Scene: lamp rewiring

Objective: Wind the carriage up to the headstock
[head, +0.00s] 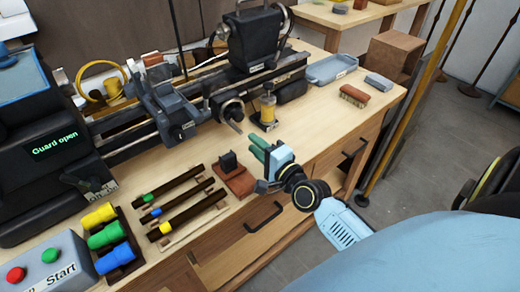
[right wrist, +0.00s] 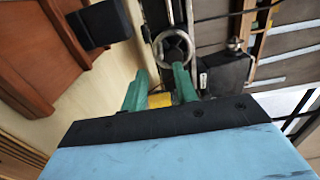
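The lathe carriage (head: 168,108) is a grey-blue block on the dark bed (head: 125,140), at mid-length and apart from the headstock (head: 45,150) at the left. A round handwheel (head: 231,110) with a pale rim is at the front of the bed, right of the carriage. A handwheel also shows in the right wrist view (right wrist: 173,47), beyond my fingertips. My right gripper (head: 260,148) has green fingers and stands over the bench's front edge, below and right of the handwheel. In the right wrist view (right wrist: 158,84) its fingers are apart, without touching the wheel. My left gripper is out of view.
A red-brown block (head: 235,180) with a dark piece lies near the gripper. Dark bars (head: 180,205) lie on the bench. A grey tray (head: 330,69) and a brush (head: 354,95) are at the right.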

